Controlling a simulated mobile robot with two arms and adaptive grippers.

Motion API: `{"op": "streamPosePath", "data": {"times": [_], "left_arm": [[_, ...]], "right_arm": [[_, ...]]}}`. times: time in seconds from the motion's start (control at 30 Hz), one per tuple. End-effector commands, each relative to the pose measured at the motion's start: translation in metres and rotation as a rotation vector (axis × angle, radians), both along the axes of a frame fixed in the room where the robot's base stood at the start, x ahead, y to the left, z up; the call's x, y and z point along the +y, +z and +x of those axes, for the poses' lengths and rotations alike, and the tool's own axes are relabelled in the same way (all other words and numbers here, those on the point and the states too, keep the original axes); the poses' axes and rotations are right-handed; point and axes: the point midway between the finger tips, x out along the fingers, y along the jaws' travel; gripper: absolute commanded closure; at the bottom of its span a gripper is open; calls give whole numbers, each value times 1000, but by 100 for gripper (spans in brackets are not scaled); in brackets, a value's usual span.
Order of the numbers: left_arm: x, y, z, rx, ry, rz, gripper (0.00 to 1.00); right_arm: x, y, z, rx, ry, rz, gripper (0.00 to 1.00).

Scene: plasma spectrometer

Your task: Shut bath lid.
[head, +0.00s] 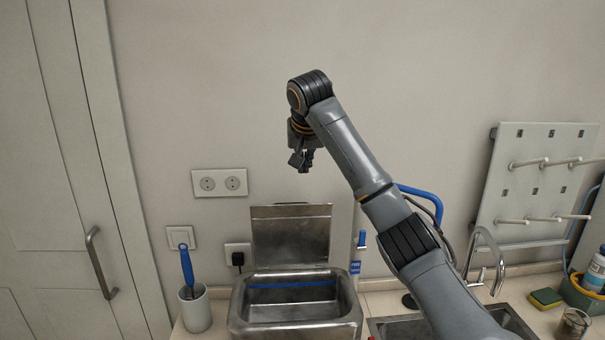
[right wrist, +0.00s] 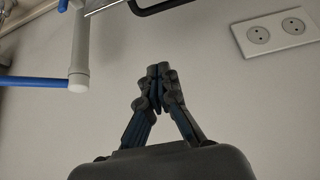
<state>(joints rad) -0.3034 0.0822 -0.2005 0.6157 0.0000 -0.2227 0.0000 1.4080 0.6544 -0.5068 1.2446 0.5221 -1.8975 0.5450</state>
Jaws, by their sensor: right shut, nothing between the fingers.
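The steel bath (head: 296,308) stands on the counter at the lower middle of the head view. Its lid (head: 291,238) is raised, standing nearly upright at the bath's back edge near the wall. A blue line shows inside the bath. My right gripper (head: 303,166) is above the lid in the head view, apart from it and pointing down. In the right wrist view its fingers (right wrist: 157,78) are closed together with nothing between them. A dark edge at the top of that view cannot be identified for certain. My left gripper is not in view.
A cup with a blue-handled brush (head: 195,308) stands left of the bath. Right of it are a blue-and-white pipe (head: 356,254), a sink with a curved tap (head: 490,255), a sponge (head: 546,298) and a wall drying rack (head: 535,185). Sockets (head: 220,183) are on the wall.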

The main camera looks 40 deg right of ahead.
Motion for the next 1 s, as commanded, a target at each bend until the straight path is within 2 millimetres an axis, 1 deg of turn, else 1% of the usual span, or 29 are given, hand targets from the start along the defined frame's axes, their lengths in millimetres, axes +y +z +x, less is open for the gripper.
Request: {"op": "streamPosePath", "data": {"times": [0.1,0.27,0.47,0.7,0.83,1.0], "left_arm": [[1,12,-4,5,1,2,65],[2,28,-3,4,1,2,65],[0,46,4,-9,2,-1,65],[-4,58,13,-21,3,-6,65],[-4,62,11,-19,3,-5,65],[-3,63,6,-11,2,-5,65]], "right_arm": [[-7,-15,8,8,-2,0,100],[-17,-41,25,8,-2,0,100],[-28,-72,43,8,-2,1,100],[-16,-79,23,3,1,-2,100],[-11,-83,16,2,0,-2,100],[-7,-85,11,2,-1,-1,100]]}}
